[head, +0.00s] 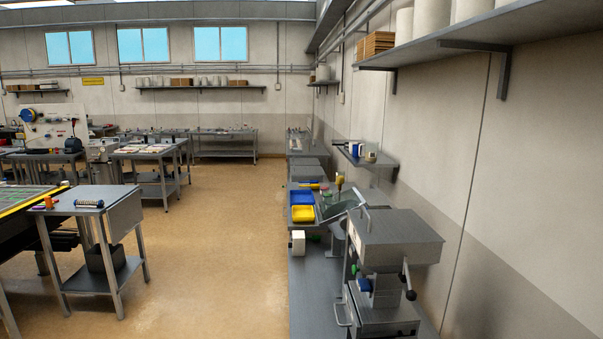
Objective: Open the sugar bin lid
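I cannot pick out a sugar bin or its lid for certain in the head view. The nearest large thing is a grey metal machine (393,240) with a flat-topped box head and a black-knobbed lever (407,277), standing on the bench at the lower right. A blue bin (302,198) and a yellow bin (303,213) sit on the right-hand bench behind it. Neither shows a lid. Neither of my grippers is in view.
A grey workbench (313,270) runs along the right wall, under a wall shelf (480,38). A small grey table (90,204) stands at the left. More tables stand farther back. The tan floor (222,240) between them is clear.

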